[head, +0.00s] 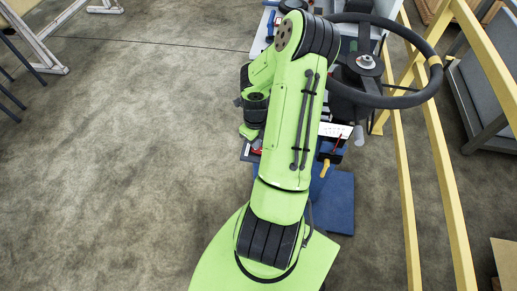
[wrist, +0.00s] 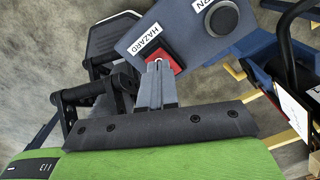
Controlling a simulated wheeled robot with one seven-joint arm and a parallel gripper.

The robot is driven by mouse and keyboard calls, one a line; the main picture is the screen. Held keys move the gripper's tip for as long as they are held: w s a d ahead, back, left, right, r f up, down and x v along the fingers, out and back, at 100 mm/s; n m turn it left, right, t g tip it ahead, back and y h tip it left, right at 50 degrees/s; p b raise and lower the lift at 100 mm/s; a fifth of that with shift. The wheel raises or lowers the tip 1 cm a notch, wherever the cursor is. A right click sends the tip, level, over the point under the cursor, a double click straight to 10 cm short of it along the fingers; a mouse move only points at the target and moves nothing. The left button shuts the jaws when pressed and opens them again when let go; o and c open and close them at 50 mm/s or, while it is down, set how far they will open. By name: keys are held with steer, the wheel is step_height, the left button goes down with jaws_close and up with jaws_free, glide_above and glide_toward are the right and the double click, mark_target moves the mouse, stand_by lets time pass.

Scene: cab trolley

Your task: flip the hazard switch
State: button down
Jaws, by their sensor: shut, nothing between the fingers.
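The hazard switch (wrist: 161,52) is a red rocker in a dark frame on a blue-grey panel (wrist: 190,25), beside a white HAZARD label (wrist: 150,38). In the wrist view my gripper (wrist: 157,64) is shut and empty, its fingertips at the lower edge of the red switch. They overlap it in the picture; whether they touch it I cannot tell. The fingertips hide part of the switch, so its rocker position is unclear. In the head view my arm covers the panel and the switch.
A round black button (wrist: 222,17) sits on the same panel, right of the switch. A black steering wheel (head: 436,75) stands right of my arm. Yellow rails (head: 440,150) run along the right side. Black pedals (wrist: 113,37) show left of the panel. Open floor lies to the left.

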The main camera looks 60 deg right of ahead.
steer(key=shift+f+b, duration=0.6)
steer(key=shift+f, duration=0.2)
step_height(320, 180, up, 7)
steer(key=p, duration=0.5)
steer(key=shift+p, duration=0.4)
stand_by(0.5)
